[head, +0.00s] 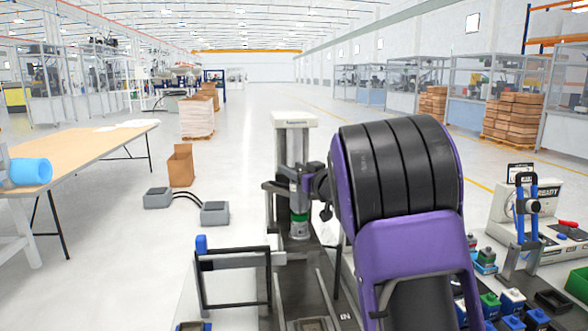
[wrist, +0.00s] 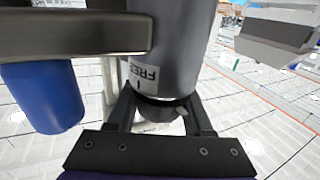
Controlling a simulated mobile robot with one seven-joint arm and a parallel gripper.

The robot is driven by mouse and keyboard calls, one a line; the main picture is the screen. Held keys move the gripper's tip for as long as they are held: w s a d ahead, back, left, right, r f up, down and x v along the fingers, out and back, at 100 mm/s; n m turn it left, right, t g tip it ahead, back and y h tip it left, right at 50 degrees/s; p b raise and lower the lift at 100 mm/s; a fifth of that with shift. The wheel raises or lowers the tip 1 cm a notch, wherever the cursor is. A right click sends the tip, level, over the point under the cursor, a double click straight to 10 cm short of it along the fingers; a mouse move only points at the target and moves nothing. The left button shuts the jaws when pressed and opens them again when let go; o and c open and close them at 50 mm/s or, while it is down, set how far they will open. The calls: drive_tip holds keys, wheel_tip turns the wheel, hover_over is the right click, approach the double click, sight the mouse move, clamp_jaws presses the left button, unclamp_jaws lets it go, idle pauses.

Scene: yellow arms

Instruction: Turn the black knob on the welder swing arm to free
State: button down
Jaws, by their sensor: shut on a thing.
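The welder (head: 294,122) stands in front of me in the head view, with a light top and a grey upright cylinder. In the wrist view this grey cylinder (wrist: 172,45) carries a white FREE label (wrist: 146,76), seen upside down, with a short dark mark on it. The black knob (wrist: 166,108) sits at the cylinder's end, between the two fingers of my gripper (wrist: 160,97), which is shut on it. In the head view my gripper (head: 318,184) is beside the welder column, and the knob cannot be made out there. I cannot tell which setting the knob is at.
A dark bar (wrist: 75,33) crosses close by at upper left in the wrist view, with a blue cylinder (wrist: 41,96) below it. A wooden table (head: 85,150) stands at left. Another machine with blue handles (head: 526,200) and small coloured boxes are at right.

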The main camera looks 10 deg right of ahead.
drive_tip(key=shift+c, duration=1.5)
unclamp_jaws()
drive_tip(key=shift+f, duration=0.1)
drive_tip(key=v, duration=1.7)
drive_tip(key=shift+s+b, duration=0.2)
drive_tip(key=shift+b, duration=0.15)
drive_tip(key=shift+d, duration=0.1)
